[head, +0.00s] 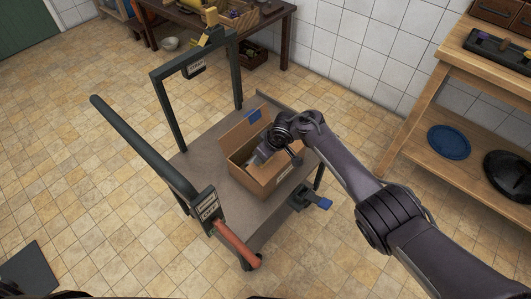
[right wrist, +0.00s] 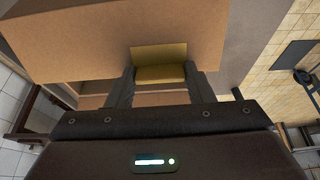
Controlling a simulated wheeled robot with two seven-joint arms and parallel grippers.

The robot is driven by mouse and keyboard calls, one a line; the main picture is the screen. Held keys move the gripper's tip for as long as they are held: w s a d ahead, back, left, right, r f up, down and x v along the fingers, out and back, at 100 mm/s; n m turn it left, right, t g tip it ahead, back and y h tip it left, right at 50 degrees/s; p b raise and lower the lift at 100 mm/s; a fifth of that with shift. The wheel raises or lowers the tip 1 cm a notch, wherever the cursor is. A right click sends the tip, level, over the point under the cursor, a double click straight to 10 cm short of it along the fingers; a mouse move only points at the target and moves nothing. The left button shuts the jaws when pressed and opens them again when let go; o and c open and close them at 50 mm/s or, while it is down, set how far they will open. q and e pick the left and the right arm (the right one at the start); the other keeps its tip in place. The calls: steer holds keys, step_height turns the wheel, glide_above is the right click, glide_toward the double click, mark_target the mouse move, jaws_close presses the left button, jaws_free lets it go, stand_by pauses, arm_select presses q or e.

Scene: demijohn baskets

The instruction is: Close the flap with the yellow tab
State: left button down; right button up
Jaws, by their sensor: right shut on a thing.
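An open cardboard box (head: 252,179) stands on the cart's grey deck. One flap (head: 238,133) with a blue tab (head: 254,115) stands raised on its far left side. My right gripper (head: 258,157) reaches into the box opening from the right. In the right wrist view, its two fingers (right wrist: 161,84) are shut on a yellow tab (right wrist: 160,73) at the edge of a cardboard panel (right wrist: 80,45). The yellow tab is hidden in the head view. My left gripper is not in view.
The cart (head: 215,150) has a dark upright frame (head: 160,108), a long dark bar (head: 140,145) and a red-orange grip (head: 236,244). A blue-ended lever (head: 322,203) sticks out at its right.

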steer(key=shift+b+x, duration=0.85)
steer(key=shift+x, duration=0.5)
stand_by(0.4)
steer(key=shift+s+a, duration=0.1)
steer(key=shift+s, duration=0.05)
steer(key=o, duration=1.4)
steer(key=shift+w+r, duration=0.2)
steer(key=shift+r+p, duration=0.35)
steer(key=p+v, duration=0.2)
steer(key=v, duration=0.4)
steer(key=shift+s, duration=0.1)
steer(key=shift+s+d+r+p, duration=0.15)
steer(key=shift+d+r+p, duration=0.15)
